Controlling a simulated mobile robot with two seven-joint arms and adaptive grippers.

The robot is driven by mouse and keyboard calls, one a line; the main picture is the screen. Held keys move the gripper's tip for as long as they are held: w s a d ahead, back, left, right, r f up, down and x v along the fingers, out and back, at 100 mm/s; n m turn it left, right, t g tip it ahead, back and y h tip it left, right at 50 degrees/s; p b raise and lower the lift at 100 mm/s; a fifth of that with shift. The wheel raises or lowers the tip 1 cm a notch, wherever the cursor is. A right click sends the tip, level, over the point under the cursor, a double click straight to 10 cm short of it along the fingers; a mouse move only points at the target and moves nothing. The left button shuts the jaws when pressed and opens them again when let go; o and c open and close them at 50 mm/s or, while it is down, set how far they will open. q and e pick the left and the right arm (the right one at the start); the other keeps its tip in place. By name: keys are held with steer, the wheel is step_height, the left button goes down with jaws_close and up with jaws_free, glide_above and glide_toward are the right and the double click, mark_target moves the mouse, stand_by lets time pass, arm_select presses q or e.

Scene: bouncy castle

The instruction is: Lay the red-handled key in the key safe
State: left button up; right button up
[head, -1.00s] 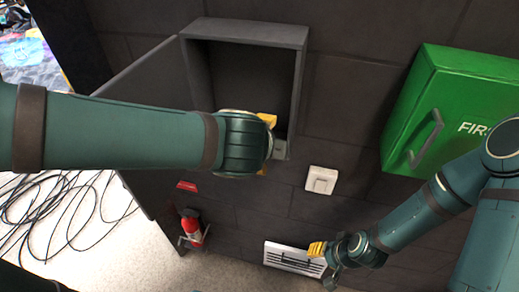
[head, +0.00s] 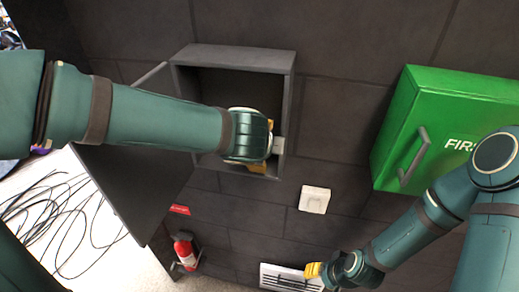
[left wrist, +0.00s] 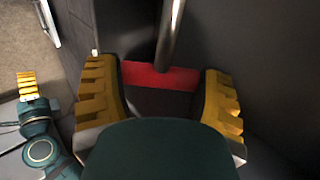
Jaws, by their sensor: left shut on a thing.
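The key safe (head: 232,54) is a dark grey box on the wall, its door (head: 135,165) swung open to the left. My left gripper (head: 267,147) is in front of the lower right part of its opening and covers some of it. In the left wrist view the left gripper (left wrist: 160,95) is shut on the red handle of the key (left wrist: 158,76), a flat red bar between the yellow fingers. Its metal shaft runs upward in that view. The key is hidden in the head view. My right gripper (head: 315,271) is low, by the vent; its jaw opening is unclear.
A green first aid box (head: 400,110) hangs on the wall at right. A white switch (head: 314,199) and a white vent (head: 285,277) are below the safe. A red extinguisher (head: 186,251) stands lower left. Black cables (head: 60,215) lie on the pale floor.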

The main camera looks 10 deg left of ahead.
arm_select(q)
steer(key=shift+w+f, duration=0.1)
steer(key=shift+w, duration=0.9)
steer(key=shift+f+b, duration=1.5)
steer(key=shift+b, duration=0.05)
steer(key=o, duration=1.2)
steer(key=shift+s, duration=0.1)
steer(key=v, duration=1.2)
steer(key=shift+d, duration=0.1)
